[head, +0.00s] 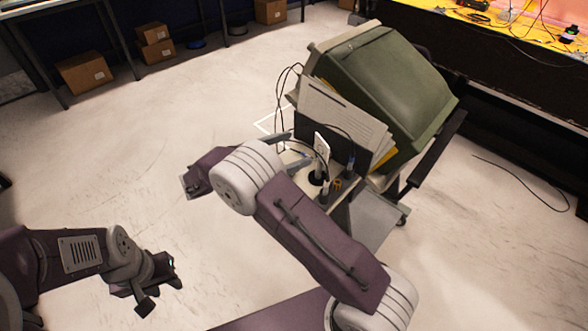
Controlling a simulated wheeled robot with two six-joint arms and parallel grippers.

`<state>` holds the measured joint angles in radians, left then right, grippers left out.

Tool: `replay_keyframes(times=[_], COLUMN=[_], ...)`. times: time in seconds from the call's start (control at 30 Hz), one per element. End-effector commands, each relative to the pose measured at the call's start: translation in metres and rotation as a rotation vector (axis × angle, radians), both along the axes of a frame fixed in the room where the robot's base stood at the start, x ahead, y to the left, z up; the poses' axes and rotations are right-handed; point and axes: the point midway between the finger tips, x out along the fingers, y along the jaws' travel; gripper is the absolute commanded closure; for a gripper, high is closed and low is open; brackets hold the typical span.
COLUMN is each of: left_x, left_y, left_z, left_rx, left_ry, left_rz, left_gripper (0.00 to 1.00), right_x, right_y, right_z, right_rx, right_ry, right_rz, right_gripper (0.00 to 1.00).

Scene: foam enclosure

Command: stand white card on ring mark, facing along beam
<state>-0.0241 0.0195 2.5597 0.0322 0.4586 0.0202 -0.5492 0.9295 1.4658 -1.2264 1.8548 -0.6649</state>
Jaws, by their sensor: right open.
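A small white upright piece (321,146), which looks like the white card, stands over the small cart top (343,190), in front of a dark panel. A dark round spot (315,178) shows on the cart top just below it; I cannot tell whether this is the ring mark. No beam can be made out. My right gripper (289,150) is open and empty, its fingers just left of the white piece and partly hidden behind my wrist. My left gripper (160,285) hangs low over the floor at the lower left, far from the cart, with nothing visible in it.
A printed sheet (343,112) and a large green case (388,80) stand behind the white piece. Small dark and orange items (337,185) stand close by on the cart top. Thin black cables (283,88) loop at the left. Open floor (130,165) lies left of the cart.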

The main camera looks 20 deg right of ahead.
Motion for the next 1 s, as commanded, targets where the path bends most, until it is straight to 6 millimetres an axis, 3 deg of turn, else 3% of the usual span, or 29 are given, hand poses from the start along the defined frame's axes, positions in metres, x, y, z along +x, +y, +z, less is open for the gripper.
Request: replay_keyframes(times=[0.1, 0.27, 0.5, 0.67, 0.83, 1.0], left_x=[0.0, 0.0, 0.0, 0.0, 0.0, 0.0], left_y=[0.0, 0.0, 0.0, 0.0, 0.0, 0.0], left_z=[-0.002, -0.003, -0.01, -0.012, -0.02, -0.021], left_rx=[0.0, 0.0, 0.0, 0.0, 0.0, 0.0], left_ry=[0.0, 0.0, 0.0, 0.0, 0.0, 0.0], left_rz=[-0.001, -0.001, 0.0, -0.001, 0.0, -0.001], left_gripper=[0.64, 0.64, 0.64, 0.64, 0.64, 0.64], right_x=[-0.002, -0.001, 0.0, 0.001, 0.002, 0.004], right_y=[-0.017, -0.022, -0.055, -0.065, -0.097, -0.109], right_z=[-0.014, -0.013, -0.013, -0.013, -0.013, -0.012], right_rx=[-0.018, -0.017, -0.018, -0.017, -0.018, -0.017], right_ry=[0.029, 0.027, 0.027, 0.026, 0.026, 0.025], right_rz=[-0.038, -0.042, -0.042, -0.04, -0.042, -0.038], right_gripper=[0.11, 0.11, 0.11, 0.11, 0.11, 0.11])
